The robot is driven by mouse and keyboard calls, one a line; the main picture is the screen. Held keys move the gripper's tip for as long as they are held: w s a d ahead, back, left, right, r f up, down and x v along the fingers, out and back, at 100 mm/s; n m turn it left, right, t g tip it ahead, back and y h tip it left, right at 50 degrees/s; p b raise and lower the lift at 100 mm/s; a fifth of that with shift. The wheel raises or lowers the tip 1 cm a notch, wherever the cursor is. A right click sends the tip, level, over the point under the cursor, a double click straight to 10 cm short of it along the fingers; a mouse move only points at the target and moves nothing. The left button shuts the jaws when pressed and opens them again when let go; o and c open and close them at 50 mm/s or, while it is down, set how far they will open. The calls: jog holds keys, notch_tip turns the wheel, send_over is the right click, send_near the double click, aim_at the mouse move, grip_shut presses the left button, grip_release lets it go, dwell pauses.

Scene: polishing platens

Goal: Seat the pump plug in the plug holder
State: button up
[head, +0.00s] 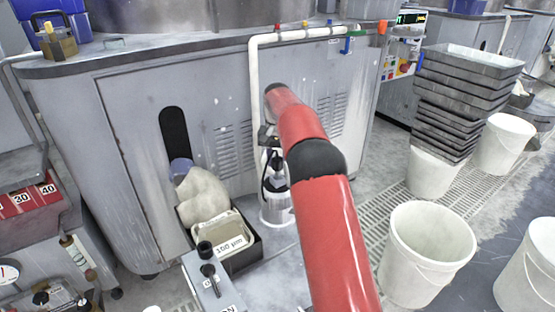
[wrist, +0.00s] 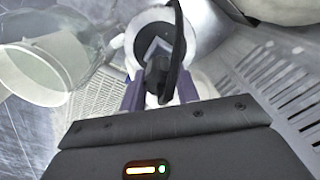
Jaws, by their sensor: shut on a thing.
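My gripper (wrist: 158,92) is shut on the black pump plug (wrist: 157,76), which sits between its two purple-grey fingers in the wrist view. A black cord rises from the plug toward the top of that view. In the head view my red arm reaches toward the grey machine cabinet, and my gripper (head: 267,137) is partly hidden beside the white pipe. I cannot make out the plug holder for certain.
A white vertical pipe (head: 256,95) runs close by my gripper. A black bin (head: 240,255) with a labelled tub stands left of the pump. White buckets (head: 425,245) and stacked grey trays (head: 455,95) stand right. The cabinet front (head: 130,130) is close behind.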

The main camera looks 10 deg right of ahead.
aim_at(278, 167)
jog(key=shift+f, duration=1.6)
dwell(0.3)
jog(key=o, duration=1.1)
jog(key=shift+r+p, duration=0.35)
jog(key=shift+r, duration=3.55)
